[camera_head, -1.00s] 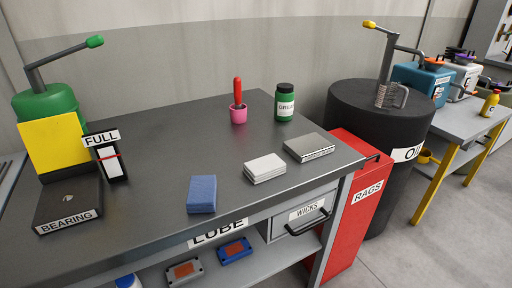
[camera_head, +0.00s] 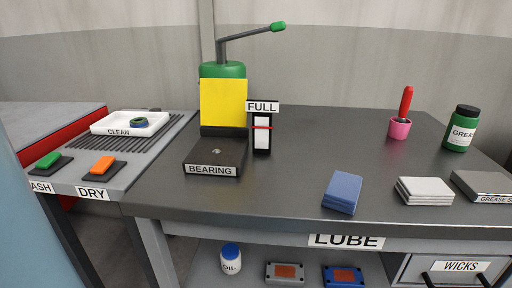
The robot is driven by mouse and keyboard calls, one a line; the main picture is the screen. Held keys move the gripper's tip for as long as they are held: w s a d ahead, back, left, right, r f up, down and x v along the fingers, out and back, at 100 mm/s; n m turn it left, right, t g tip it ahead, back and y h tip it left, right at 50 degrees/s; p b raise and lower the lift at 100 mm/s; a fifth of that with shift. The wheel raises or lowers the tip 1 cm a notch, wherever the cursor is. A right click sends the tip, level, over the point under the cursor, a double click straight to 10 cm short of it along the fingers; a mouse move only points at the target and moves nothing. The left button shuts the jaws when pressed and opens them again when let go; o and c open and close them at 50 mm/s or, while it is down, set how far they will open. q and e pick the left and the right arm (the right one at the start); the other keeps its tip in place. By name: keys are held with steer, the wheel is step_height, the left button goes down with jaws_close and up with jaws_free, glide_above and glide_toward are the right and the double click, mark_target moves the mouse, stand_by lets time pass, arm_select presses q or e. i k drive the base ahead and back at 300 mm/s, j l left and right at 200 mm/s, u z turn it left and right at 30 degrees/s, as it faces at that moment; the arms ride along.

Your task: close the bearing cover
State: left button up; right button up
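The bearing box (camera_head: 215,157) is a low dark block labelled BEARING on the left part of the lube table. Its cover looks to be the yellow panel (camera_head: 223,102), which stands upright at the back of the box, so the box top with a small grey spot shows. A green pump (camera_head: 222,70) with a lever stands behind the panel. A gauge (camera_head: 262,132) labelled FULL stands just right of the box. Neither of my grippers is in view.
The lube table (camera_head: 315,135) is clear in the middle. A blue block (camera_head: 343,192), white pads (camera_head: 425,190), a pink cup (camera_head: 399,127) and a green jar (camera_head: 460,128) stand to the right. A wash bench (camera_head: 120,175) with a white tray (camera_head: 131,122) adjoins at left.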

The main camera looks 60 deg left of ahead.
mark_target(222, 101)
steer(key=u, duration=1.95)
